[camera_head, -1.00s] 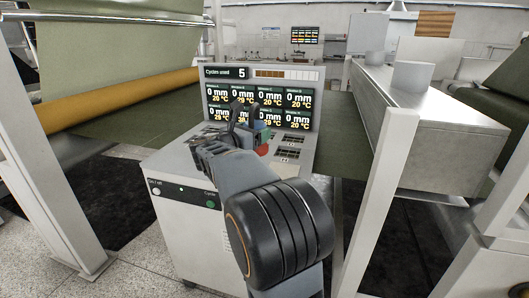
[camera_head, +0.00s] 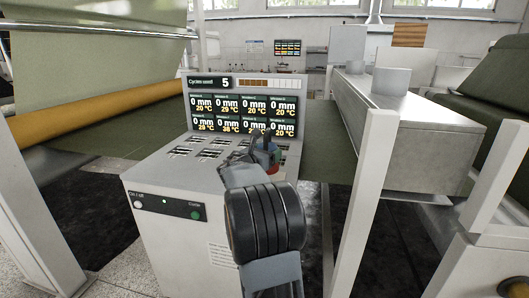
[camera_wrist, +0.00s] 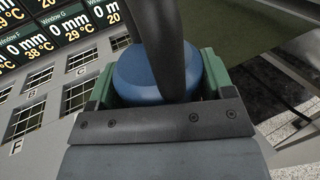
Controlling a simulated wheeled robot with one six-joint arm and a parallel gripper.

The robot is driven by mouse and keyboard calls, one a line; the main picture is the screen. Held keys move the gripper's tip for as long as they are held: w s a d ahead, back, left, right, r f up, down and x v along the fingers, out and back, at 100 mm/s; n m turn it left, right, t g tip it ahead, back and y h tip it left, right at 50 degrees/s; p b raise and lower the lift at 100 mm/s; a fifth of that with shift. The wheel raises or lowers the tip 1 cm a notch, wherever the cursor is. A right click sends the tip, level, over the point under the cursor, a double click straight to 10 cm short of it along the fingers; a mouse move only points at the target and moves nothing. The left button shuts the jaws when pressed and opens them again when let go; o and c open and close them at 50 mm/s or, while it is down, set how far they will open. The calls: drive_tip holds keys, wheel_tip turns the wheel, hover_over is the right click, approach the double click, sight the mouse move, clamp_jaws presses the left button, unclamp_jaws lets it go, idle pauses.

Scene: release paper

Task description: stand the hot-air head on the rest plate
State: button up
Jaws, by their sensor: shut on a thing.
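I cannot make out the rest plate, nor whether the head touches anything below.
The console (camera_head: 160,195) has a display screen (camera_head: 243,112) at its back and several lettered windows (camera_head: 210,153) on top. A white post (camera_head: 372,185) and a long metal box (camera_head: 425,125) stand to the right. A yellow roller with green fabric (camera_head: 100,118) is at left.

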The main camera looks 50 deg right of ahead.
drive_tip(key=shift+d+f, duration=0.1)
drive_tip(key=shift+d, duration=0.1)
drive_tip(key=shift+d+f+b, duration=0.2)
drive_tip(key=shift+f+b, duration=0.25)
drive_tip(key=shift+f, duration=1.25)
drive_tip(key=shift+f, duration=0.2)
drive_tip(key=o, duration=1.8)
